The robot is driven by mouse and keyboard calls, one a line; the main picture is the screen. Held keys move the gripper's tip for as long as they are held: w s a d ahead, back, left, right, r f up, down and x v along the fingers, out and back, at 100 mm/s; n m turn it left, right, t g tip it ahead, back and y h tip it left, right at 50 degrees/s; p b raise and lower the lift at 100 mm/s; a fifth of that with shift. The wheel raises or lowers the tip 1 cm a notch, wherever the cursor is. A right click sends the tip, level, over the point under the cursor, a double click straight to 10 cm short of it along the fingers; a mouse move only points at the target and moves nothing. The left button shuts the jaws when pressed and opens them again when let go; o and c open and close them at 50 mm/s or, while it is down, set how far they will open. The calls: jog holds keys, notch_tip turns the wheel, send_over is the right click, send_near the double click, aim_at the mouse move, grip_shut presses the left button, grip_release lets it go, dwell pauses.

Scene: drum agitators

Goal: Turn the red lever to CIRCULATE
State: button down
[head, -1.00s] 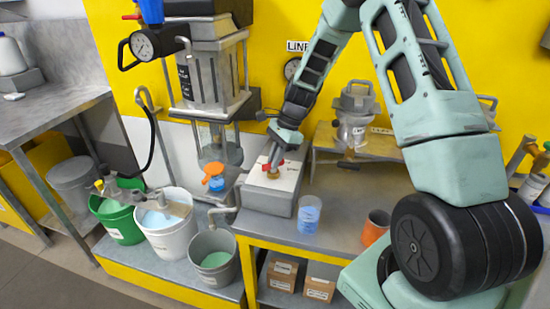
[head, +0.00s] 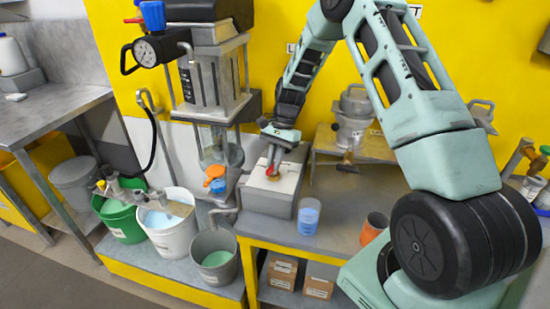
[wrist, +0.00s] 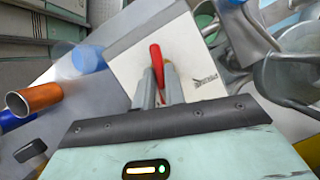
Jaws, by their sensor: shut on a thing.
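The red lever (wrist: 156,58) stands on the pale top plate (wrist: 125,65) of a grey box on the bench. In the wrist view my gripper (wrist: 161,78) has its two fingers closed around the lever, whose red end sticks out beyond the fingertips. A small dark marking (wrist: 205,80) on the plate is too small to read, so I cannot tell which position the lever points to. In the head view my gripper (head: 272,170) comes down onto the grey box (head: 268,200) and mostly hides the lever (head: 270,173).
A blue beaker (head: 309,215) stands right of the box and an orange cup (head: 375,227) farther right. An orange valve handle (head: 214,171) sits to the left beside the glass vessel. Several buckets stand lower left. The bench front between beaker and cup is clear.

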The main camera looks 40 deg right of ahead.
jog(key=shift+w+n+g+h, duration=0.1)
jog(key=shift+n+g+h, duration=0.35)
jog(key=shift+n, duration=1.15)
jog(key=c, duration=1.5)
grip_release()
jog(key=shift+o, duration=0.2)
jog(key=b+v, duration=0.2)
jog(key=v, duration=1.5)
jog(key=shift+w+r, duration=0.2)
jog(key=shift+d, duration=0.1)
